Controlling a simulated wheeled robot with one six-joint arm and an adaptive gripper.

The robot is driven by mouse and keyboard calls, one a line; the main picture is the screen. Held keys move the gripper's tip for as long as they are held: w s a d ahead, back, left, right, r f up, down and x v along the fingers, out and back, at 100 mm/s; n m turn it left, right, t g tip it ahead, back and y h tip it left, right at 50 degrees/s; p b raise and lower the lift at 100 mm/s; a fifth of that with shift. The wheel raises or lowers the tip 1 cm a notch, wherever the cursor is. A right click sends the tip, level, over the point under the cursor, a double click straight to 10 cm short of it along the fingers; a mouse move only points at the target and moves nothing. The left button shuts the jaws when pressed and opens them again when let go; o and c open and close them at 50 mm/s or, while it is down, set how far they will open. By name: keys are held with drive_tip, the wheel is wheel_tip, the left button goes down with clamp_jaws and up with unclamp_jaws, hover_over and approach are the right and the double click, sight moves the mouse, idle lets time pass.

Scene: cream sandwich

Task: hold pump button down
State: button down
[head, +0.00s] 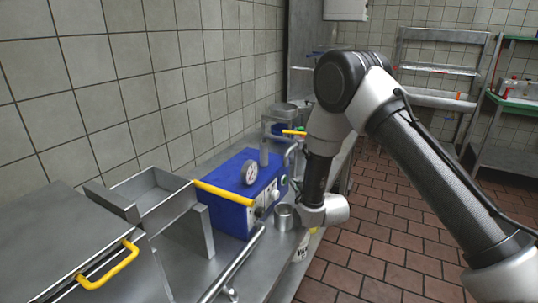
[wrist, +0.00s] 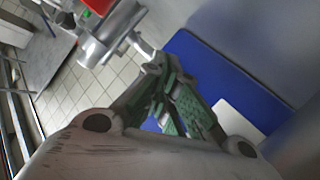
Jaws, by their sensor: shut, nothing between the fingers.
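In the wrist view the blue box (wrist: 225,70) with a white panel (wrist: 238,118) fills the right side. My gripper (wrist: 158,74) is shut and empty, its green-padded fingers pointing toward the box and a metal spout (wrist: 142,45). Whether the fingertips touch anything is unclear. In the head view my wrist is just right of the box front and hides the fingers.
A metal cup (head: 284,217) stands on the counter in front of the box. A steel tray (head: 150,198) and yellow-handled lid (head: 50,235) are at left. A pipe (head: 235,262) runs along the counter edge. The tiled floor (head: 375,235) at right is clear.

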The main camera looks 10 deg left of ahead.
drive_tip(key=shift+s+d, duration=0.3)
drive_tip(key=shift+d, duration=0.45)
drive_tip(key=shift+s+d, duration=0.35)
drive_tip(key=shift+d, duration=0.45)
drive_tip(key=shift+s+d, duration=0.3)
drive_tip(key=shift+d, duration=0.45)
